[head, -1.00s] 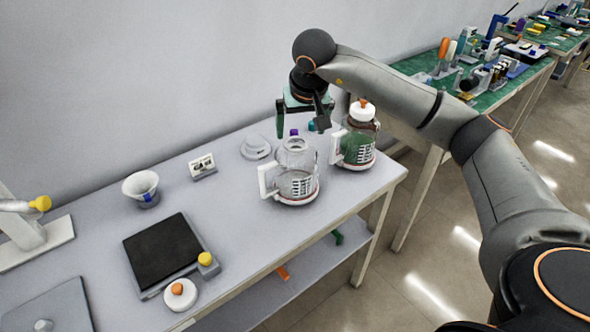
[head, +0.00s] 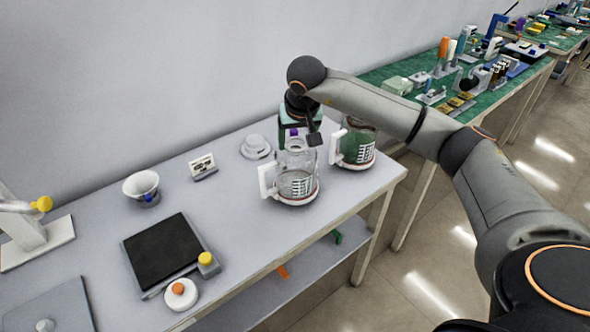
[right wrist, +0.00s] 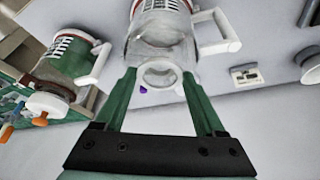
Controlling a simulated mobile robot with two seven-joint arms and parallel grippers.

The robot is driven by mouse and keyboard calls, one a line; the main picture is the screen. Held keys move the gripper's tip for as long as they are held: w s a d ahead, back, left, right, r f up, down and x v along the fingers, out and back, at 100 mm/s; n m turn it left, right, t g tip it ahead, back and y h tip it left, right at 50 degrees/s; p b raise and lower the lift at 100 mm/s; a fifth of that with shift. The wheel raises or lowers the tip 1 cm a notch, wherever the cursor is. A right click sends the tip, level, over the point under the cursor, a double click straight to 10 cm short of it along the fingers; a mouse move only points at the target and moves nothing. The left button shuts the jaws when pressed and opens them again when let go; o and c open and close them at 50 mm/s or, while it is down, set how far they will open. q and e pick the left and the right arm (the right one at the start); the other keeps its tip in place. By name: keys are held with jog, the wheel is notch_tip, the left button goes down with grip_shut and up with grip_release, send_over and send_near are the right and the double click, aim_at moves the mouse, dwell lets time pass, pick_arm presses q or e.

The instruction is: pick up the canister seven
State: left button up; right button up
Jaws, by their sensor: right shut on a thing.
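A clear glass canister (head: 298,164) with a white handle and a red-and-white base stands upright near the table's right end. My right gripper (head: 293,145) has come down from behind it and is shut on its neck. In the right wrist view the green fingers (right wrist: 160,76) lie on either side of the clear canister's open white rim (right wrist: 160,68). No number is readable on either. My left gripper is out of view.
The grey table (head: 240,215) has free room left of the canister. A round grey part (head: 255,148), a small label stand (head: 203,167), a white funnel cup (head: 141,187) and a black pad (head: 163,254) stand there. The wall is close behind.

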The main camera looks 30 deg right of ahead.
grip_shut()
jog(key=shift+r, duration=0.15)
dwell(0.5)
